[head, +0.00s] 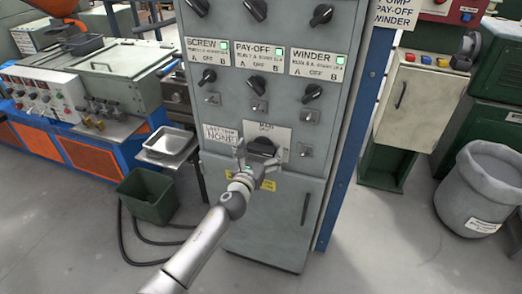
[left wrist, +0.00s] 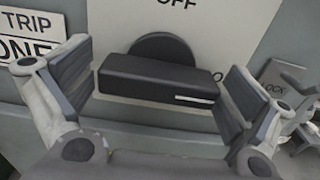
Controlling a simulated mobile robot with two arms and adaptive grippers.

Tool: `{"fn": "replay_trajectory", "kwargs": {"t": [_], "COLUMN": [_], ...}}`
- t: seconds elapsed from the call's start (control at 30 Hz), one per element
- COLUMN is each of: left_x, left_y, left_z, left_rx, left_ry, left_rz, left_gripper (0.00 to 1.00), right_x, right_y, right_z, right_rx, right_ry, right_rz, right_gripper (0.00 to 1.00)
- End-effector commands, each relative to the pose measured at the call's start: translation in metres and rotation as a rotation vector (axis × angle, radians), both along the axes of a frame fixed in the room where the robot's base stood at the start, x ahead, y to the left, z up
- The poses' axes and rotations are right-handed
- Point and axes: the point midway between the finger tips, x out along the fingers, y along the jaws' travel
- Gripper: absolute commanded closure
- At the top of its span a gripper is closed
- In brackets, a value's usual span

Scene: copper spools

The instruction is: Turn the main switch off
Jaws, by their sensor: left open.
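The main switch (head: 264,146) is a black rotary handle on a white plate on the front of the grey cabinet. In the left wrist view the handle (left wrist: 155,78) lies nearly horizontal, with a white mark at its right end. The word OFF (left wrist: 177,3) is printed above it. My left gripper (head: 257,161) is open in front of the switch. In the left wrist view its fingers stand on either side of the handle, one near each end; I cannot tell whether they touch it. My right gripper is not in view.
A "last trip" sign (head: 221,135) is left of the switch. Several black selector knobs (head: 284,91) sit above. A small toggle (head: 304,150) is on the right. The cabinet's lower door (head: 265,215) has a handle. A green bin (head: 148,196) stands on the floor at the left.

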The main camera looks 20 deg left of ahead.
Motion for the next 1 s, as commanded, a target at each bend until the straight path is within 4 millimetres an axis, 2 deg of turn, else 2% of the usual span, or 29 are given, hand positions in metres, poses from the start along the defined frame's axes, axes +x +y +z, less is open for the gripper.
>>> {"fn": "replay_trajectory", "kwargs": {"t": [0.2, 0.23, 0.53, 0.77, 1.0], "left_x": [0.0003, 0.0003, 0.0001, 0.0001, 0.0001], "left_y": [0.0001, 0.0001, 0.0003, 0.0004, 0.0003], "left_z": [0.0001, 0.0001, 0.0000, -0.0002, -0.0004], "left_rx": [0.000, 0.000, 0.000, -0.013, -0.107], "left_ry": [0.000, 0.000, 0.000, 0.000, 0.004], "left_rz": [0.000, 0.000, 0.000, 0.001, 0.001], "left_gripper": [0.00, 0.03, 0.41, 0.42, 0.42], "right_x": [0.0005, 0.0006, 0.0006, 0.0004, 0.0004], "right_y": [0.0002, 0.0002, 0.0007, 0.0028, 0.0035], "right_z": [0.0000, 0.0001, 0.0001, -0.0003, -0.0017], "right_rx": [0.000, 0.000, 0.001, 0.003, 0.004], "right_ry": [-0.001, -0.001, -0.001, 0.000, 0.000], "right_rz": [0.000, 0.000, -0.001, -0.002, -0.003], "right_gripper": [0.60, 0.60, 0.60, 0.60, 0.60]}}
